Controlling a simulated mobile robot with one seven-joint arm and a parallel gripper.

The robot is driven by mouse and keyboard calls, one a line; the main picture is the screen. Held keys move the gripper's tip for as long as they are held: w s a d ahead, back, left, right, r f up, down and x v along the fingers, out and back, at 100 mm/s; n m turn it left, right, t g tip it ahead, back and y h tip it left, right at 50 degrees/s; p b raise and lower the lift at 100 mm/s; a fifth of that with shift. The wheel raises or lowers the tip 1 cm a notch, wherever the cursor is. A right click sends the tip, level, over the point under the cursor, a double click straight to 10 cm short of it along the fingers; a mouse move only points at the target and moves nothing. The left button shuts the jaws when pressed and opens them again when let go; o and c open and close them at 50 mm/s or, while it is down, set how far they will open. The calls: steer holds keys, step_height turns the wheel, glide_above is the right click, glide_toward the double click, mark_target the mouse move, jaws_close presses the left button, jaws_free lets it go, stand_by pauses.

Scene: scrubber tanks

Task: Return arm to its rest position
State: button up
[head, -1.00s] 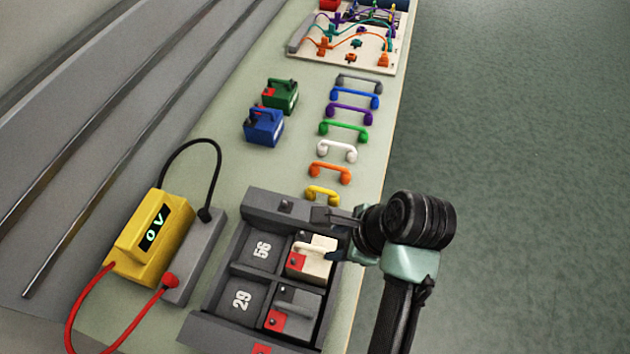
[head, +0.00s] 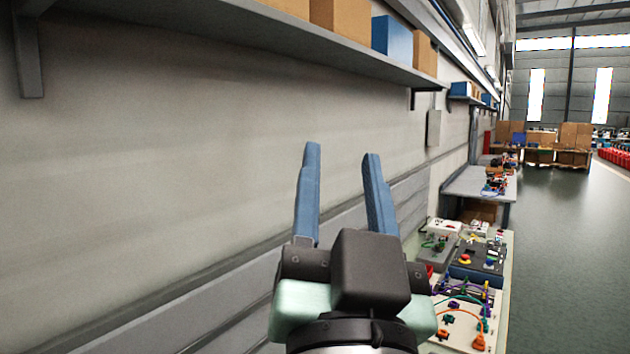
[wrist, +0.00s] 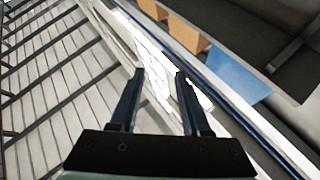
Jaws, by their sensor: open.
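My gripper (head: 341,170) is raised in front of the grey wall in the head view, its two blue fingers pointing up and spread apart. Nothing is between them. The wrist view also shows the open gripper (wrist: 159,75) with empty fingers, facing up toward the ceiling and a wall shelf. My arm below the gripper is mostly out of the picture.
A wall shelf (head: 340,62) with boxes runs above and behind my gripper. Workbenches line the wall at right, the nearest holding a board with coloured cables (head: 462,312). The floor (head: 570,240) at right is clear.

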steer(key=s+a+r+n+t, duration=0.2)
steer(key=s+r+n+t, duration=0.1)
steer(key=s+r, duration=0.2)
steer(key=shift+s+r+y, duration=0.35)
steer(key=shift+r+y, duration=0.05)
steer(key=shift+r, duration=0.15)
step_height(320, 180, down, 3)
steer(key=shift+r+b, duration=0.15)
steer(key=shift+b, duration=1.1)
steer(key=shift+a, duration=0.1)
